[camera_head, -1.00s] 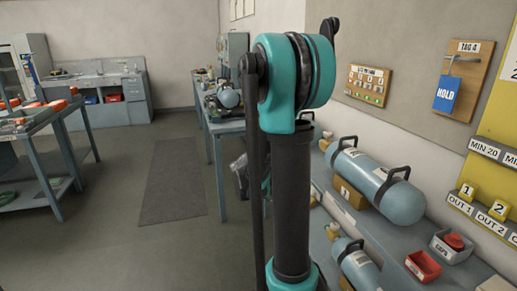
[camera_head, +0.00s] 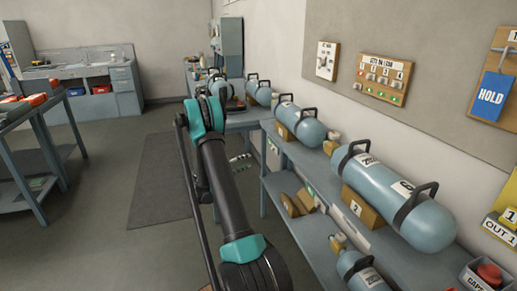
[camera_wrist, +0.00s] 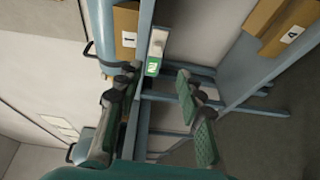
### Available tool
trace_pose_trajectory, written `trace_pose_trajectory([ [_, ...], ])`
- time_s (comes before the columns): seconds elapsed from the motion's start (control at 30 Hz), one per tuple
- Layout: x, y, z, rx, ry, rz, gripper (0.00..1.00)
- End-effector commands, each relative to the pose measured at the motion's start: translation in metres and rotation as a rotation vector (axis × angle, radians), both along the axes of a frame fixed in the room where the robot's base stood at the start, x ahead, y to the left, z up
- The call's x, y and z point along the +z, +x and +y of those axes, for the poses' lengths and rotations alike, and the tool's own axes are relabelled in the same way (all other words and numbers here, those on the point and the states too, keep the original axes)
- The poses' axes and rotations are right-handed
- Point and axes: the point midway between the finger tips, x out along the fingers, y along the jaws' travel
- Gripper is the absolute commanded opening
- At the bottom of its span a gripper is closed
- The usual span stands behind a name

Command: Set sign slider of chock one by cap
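In the wrist view, which is turned sideways, a wooden chock labelled 1 (camera_wrist: 127,38) stands at the top left against a blue cylinder (camera_wrist: 97,30). Beside it, on the shelf edge, is a pale sign strip (camera_wrist: 158,42) with a green-and-white part (camera_wrist: 153,66) at its lower end. The slider's cap is too small to tell apart. My gripper (camera_wrist: 154,80) is open and empty, its fingers on either side of the green part in the picture. The distance to it is unclear. In the head view my gripper (camera_head: 240,163) shows small beside the shelf unit, partly behind my arm.
A cylinder (camera_head: 399,190) rests on chock 2 (camera_head: 357,209) on the upper shelf (camera_head: 325,185). Wooden chocks (camera_head: 297,203) stand on the lower shelf. A chock labelled 4 (camera_wrist: 290,35) is at the wrist view's upper right. The floor mat (camera_head: 160,185) is clear.

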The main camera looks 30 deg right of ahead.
Motion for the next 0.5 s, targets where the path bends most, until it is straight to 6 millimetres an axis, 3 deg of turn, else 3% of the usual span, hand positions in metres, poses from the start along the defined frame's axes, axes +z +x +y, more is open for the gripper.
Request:
trace_pose_trajectory([
  [0.27, -0.006, 0.004, -0.012, -0.008, -0.044, 0.006, 0.38],
  [0.5, -0.006, 0.01, -0.052, -0.009, -0.044, 0.006, 0.38],
])
